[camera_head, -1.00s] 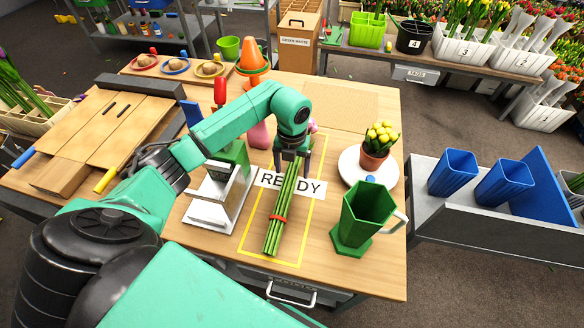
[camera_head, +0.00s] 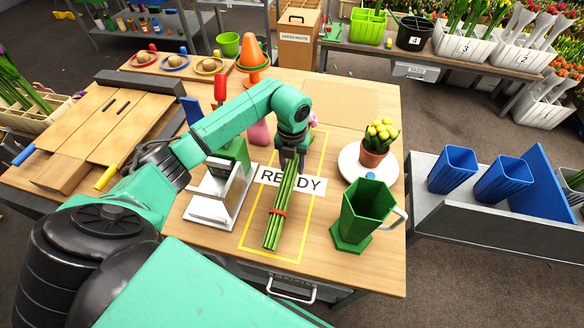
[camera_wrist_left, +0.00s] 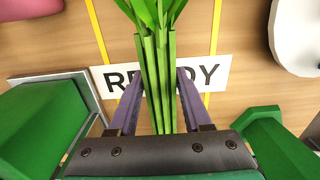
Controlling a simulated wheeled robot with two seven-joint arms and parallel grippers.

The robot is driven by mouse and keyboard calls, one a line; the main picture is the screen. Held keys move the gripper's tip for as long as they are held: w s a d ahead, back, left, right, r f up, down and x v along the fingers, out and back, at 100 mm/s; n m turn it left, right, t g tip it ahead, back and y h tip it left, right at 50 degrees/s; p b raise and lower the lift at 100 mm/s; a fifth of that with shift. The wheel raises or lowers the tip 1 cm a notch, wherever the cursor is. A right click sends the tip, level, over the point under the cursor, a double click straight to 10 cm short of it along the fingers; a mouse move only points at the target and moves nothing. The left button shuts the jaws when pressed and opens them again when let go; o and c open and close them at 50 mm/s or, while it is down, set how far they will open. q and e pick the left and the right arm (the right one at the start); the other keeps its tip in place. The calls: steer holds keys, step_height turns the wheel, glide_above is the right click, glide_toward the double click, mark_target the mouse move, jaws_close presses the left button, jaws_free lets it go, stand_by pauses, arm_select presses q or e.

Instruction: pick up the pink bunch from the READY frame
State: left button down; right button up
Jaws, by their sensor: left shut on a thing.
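The pink bunch shows mainly as green stems (camera_head: 277,215) with a red band, along the yellow READY frame (camera_head: 246,232). A bit of pink bloom (camera_head: 314,118) shows behind my arm; the other blooms are hidden. My left gripper (camera_head: 290,156) is shut on the stems above the band, near the READY label (camera_head: 306,183). In the left wrist view, the stems (camera_wrist_left: 157,85) run between the two fingers of the gripper (camera_wrist_left: 158,78), with leaves beyond. I cannot tell whether the bunch is clear of the table. My right gripper is out of view.
A green jug (camera_head: 366,211) stands right of the frame, and a white plate (camera_head: 350,172) with a potted yellow plant (camera_head: 375,153) behind it. A green and white device (camera_head: 218,195) stands close on the left. An orange cone (camera_head: 253,58) is at the back.

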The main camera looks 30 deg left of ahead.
arm_select(q)
step_height(320, 180, up, 10)
steer(key=shift+w+f+b, duration=0.1)
steer(key=shift+b, duration=0.8)
step_height(320, 180, up, 9)
steer(key=p, duration=0.2)
